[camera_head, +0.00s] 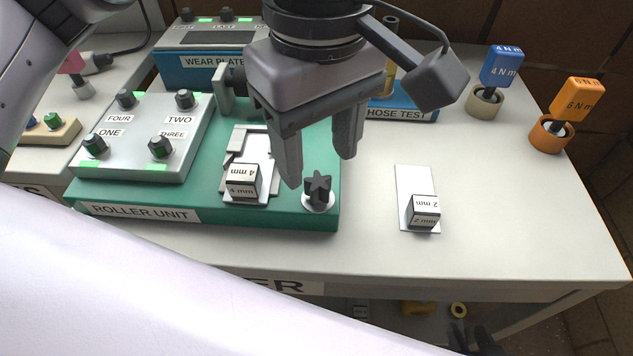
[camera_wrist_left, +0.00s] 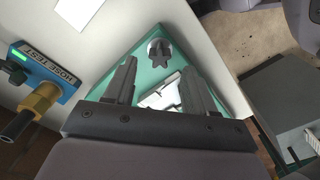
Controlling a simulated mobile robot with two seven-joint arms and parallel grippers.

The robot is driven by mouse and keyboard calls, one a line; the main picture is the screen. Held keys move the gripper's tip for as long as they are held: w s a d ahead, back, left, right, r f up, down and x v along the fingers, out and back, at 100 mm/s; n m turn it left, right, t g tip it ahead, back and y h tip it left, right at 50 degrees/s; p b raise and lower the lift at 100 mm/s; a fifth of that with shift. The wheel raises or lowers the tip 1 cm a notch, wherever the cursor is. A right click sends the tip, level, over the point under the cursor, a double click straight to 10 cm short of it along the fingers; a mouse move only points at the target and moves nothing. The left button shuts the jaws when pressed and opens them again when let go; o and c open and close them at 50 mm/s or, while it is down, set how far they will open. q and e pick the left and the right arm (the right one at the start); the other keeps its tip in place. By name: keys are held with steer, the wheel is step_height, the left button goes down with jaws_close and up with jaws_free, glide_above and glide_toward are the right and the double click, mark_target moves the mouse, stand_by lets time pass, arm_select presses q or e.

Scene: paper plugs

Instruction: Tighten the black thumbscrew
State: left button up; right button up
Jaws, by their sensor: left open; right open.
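The black thumbscrew (camera_head: 318,187) is a star-shaped knob on a white disc at the front right corner of the green roller unit (camera_head: 320,222). It stands upright and also shows in the left wrist view (camera_wrist_left: 159,54), just beyond my fingertips. My left gripper (camera_head: 320,170) is open and empty, pointing down. Its fingers are above and behind the thumbscrew, apart from it. The open fingers also show in the left wrist view (camera_wrist_left: 157,85). What seem to be my right gripper's dark fingers (camera_head: 473,338) are apart, low at the bottom edge, below the table front.
A 4 mm block (camera_head: 243,182) lies on a plate left of the thumbscrew. A 2 mm block (camera_head: 423,211) sits on a white card to its right. Blue (camera_head: 501,66) and orange (camera_head: 577,98) torque drivers stand at the right. The table's front right is clear.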

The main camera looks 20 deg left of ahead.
mark_target(315, 183)
arm_select(q)
steer(key=n+b, duration=0.2)
steer(key=n, duration=0.4)
steer(key=shift+f+n+b, duration=0.1)
steer(key=shift+n+b, duration=0.2)
steer(key=shift+n, duration=0.1)
steer(key=n+b, duration=0.1)
steer(key=n, duration=0.3)
steer(key=shift+n+b, duration=0.4)
steer(key=shift+n, duration=0.7)
steer(key=shift+f+b, duration=1.5)
steer(key=shift+b, duration=0.1)
steer(key=shift+s+a+f+b, duration=0.1)
steer(key=shift+s+f+b, duration=0.15)
steer(key=shift+f+b, duration=0.25)
